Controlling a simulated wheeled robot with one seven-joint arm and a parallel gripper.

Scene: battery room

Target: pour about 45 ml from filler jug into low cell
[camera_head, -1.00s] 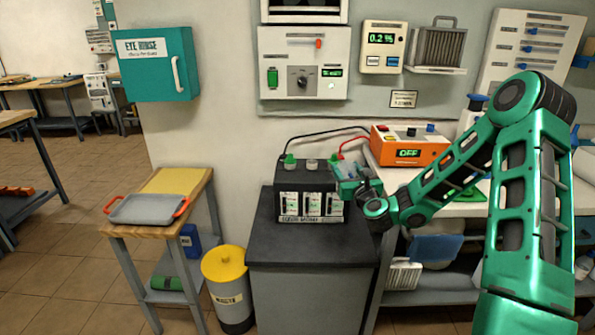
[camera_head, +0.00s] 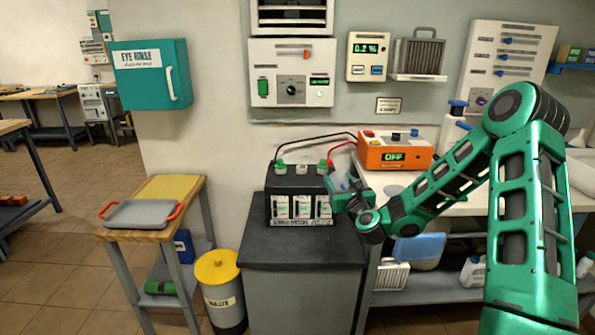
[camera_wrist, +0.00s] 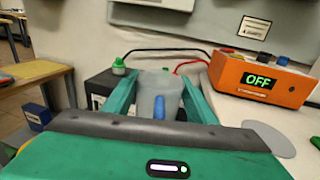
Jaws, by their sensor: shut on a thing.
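The black battery (camera_head: 301,180) stands on the dark cabinet, with white level windows on its front and several filler openings on top. Which cell is low is too small to read. My gripper (camera_head: 341,192) is at the battery's right end. In the wrist view my gripper (camera_wrist: 158,100) is shut on the translucent filler jug (camera_wrist: 158,84), whose blue part faces the camera. The jug (camera_head: 339,181) looks tilted in the head view, beside the battery's upper right edge. Its spout and liquid level are hidden or too small to tell.
An orange charger (camera_head: 396,151) reading OFF sits on the bench at right, with black and red leads running to the battery. A grey tray (camera_head: 141,214) lies on the wooden stand at left. A yellow-lidded waste bin (camera_head: 217,266) stands between. The cabinet top (camera_head: 300,246) is clear in front.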

